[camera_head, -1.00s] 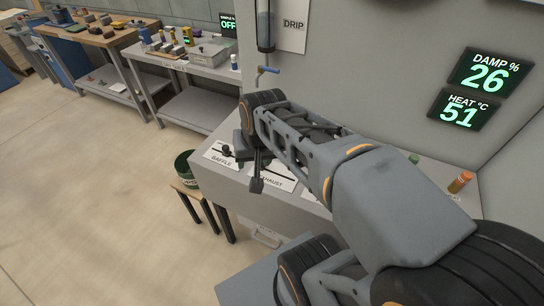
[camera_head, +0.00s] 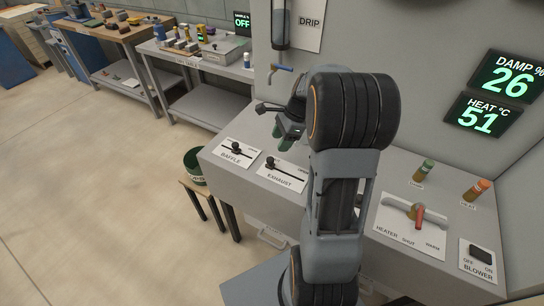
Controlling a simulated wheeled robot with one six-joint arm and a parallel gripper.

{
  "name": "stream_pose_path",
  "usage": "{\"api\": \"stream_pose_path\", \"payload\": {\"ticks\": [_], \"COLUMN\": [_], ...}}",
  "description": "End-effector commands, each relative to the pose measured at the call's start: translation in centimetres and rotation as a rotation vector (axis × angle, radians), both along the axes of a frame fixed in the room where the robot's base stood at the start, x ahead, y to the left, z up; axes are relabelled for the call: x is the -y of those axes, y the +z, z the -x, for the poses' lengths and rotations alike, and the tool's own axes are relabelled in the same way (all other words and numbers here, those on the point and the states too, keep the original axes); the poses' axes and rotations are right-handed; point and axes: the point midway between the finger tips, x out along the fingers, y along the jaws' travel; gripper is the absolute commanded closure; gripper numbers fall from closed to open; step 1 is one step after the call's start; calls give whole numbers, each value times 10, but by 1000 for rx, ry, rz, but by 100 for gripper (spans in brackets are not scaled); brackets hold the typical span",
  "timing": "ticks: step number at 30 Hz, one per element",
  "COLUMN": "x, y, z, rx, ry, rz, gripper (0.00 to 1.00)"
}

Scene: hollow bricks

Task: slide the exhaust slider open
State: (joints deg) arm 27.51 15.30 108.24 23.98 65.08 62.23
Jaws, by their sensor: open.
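The exhaust slider is a dark knob (camera_head: 270,162) in a dark slot on a white plate labelled EXHAUST (camera_head: 280,182), on the grey console. The knob stands at the left end of its slot, with the rest of the slot clear to its right. My gripper (camera_head: 272,119) is open, above and behind the exhaust plate and apart from the knob. It is partly hidden by my own arm, and nothing is seen held in it.
The baffle slider (camera_head: 236,148) lies just left of the exhaust plate. A heater lever (camera_head: 418,215), blower switch (camera_head: 480,254), green knob (camera_head: 424,171) and orange knob (camera_head: 476,190) are at right. A blue-handled tap (camera_head: 280,68) is on the wall behind.

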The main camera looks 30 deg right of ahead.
Motion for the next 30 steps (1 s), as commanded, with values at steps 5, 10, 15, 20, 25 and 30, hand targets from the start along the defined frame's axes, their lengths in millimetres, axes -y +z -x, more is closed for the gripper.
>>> {"api": "stream_pose_path", "payload": {"ticks": [5, 10, 15, 20, 25, 30], "x": [-14, -23, -28, -31, -31, -31], "y": [-32, -55, -68, -74, -75, -75], "z": [-2, -4, -6, -6, -6, -6], "rx": [-4, -3, 1, 1, 2, 2], "ry": [3, 3, 2, 3, 2, 2], "rz": [-1, -1, 0, 1, 1, 1], "gripper": [45, 45, 45, 45, 45, 50]}}
